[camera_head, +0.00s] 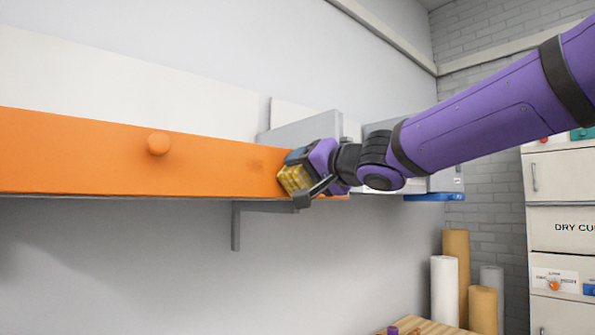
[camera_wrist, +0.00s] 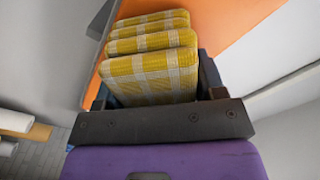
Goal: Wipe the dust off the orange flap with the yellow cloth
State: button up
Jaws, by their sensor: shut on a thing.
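The orange flap (camera_head: 100,158) is a long panel with a round orange knob, on the wall at the left of the head view. My gripper (camera_head: 297,183) is at the flap's right part, shut on the yellow checked cloth (camera_head: 293,179). In the wrist view the folded cloth (camera_wrist: 152,77) stands in several layers between the fingers, with the orange flap (camera_wrist: 235,28) behind it. The cloth is at the flap's face; I cannot tell whether it touches.
A grey bracket (camera_head: 236,226) is under the flap. A grey box (camera_head: 300,132) is behind my gripper, with a blue-edged thing (camera_head: 434,197) to the right. Rolls (camera_head: 455,270) stand lower right, beside white drawers (camera_head: 560,235). Space below the flap is mostly clear.

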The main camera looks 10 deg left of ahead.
aim_at(246, 168)
jog(key=shift+w+d, duration=1.3)
jog(key=shift+w, duration=0.3)
jog(key=shift+s+a, duration=0.6)
jog(key=shift+s, duration=0.15)
jog(key=shift+s+a, duration=0.55)
jog(key=shift+s, duration=0.2)
jog(key=shift+s+a, duration=1.95)
jog(key=shift+s, duration=0.25)
jog(key=shift+s+a, duration=1.95)
jog(key=shift+s, duration=0.25)
jog(key=shift+s, duration=0.1)
jog(key=shift+v, duration=2.9)
jog(key=shift+d, duration=0.15)
jog(key=shift+v, duration=1.35)
